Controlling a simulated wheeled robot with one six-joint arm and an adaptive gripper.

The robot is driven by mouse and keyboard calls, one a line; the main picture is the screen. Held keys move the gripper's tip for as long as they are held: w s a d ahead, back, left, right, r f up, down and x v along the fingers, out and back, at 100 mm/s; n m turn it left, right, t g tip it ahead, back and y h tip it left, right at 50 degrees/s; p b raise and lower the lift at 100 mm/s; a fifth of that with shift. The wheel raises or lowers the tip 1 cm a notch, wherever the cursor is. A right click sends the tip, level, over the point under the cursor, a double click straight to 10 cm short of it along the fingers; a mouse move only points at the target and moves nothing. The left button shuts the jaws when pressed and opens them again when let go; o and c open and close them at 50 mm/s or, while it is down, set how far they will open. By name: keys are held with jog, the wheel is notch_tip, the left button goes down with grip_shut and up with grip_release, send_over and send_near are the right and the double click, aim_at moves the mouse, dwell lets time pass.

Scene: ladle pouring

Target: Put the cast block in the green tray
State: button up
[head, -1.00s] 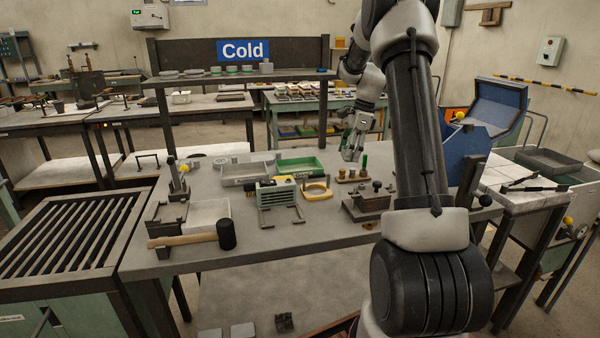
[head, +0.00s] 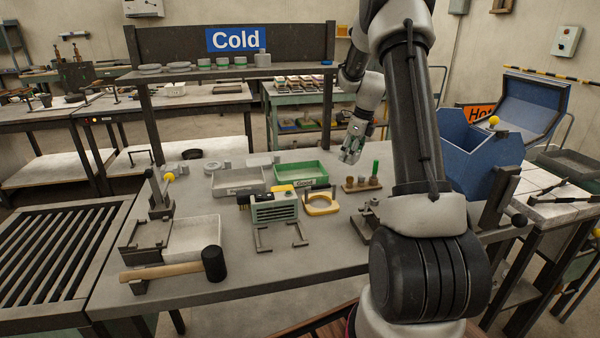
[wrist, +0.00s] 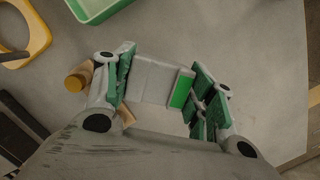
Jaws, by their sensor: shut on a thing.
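My gripper (head: 352,150) hangs above the bench, just right of the green tray. In the wrist view my gripper (wrist: 160,92) is shut on a pale grey block (wrist: 153,80), held between green finger pads. A green patch shows at the block's right end; I cannot tell if it belongs to the block. The green tray (head: 323,176) stands on the bench, with a label on its front; its inside looks empty. Its corner rim (wrist: 97,15) shows at the top left of the wrist view, apart from the block.
A grey tray (head: 238,190) adjoins the green tray on the left. A yellow ring (head: 320,208) and a green-grey device (head: 275,208) stand in front. A wooden holder with pegs (head: 361,184) is below right of my gripper. A mallet (head: 213,263) lies at the front left.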

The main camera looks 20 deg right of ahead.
jog(key=shift+w+a+f, duration=0.35)
jog(key=shift+w+f, duration=0.15)
jog(key=shift+w, duration=0.05)
send_over(299, 177)
jog(key=shift+s+d, duration=0.15)
jog(key=shift+d, duration=0.1)
jog(key=shift+s+x, duration=0.15)
jog(key=shift+x, duration=0.7)
jog(key=shift+s+x, duration=0.15)
jog(key=shift+x, duration=0.7)
jog(key=shift+d+f, duration=0.1)
jog(key=shift+f, duration=0.05)
jog(key=o, duration=0.9)
jog(key=shift+f, duration=0.1)
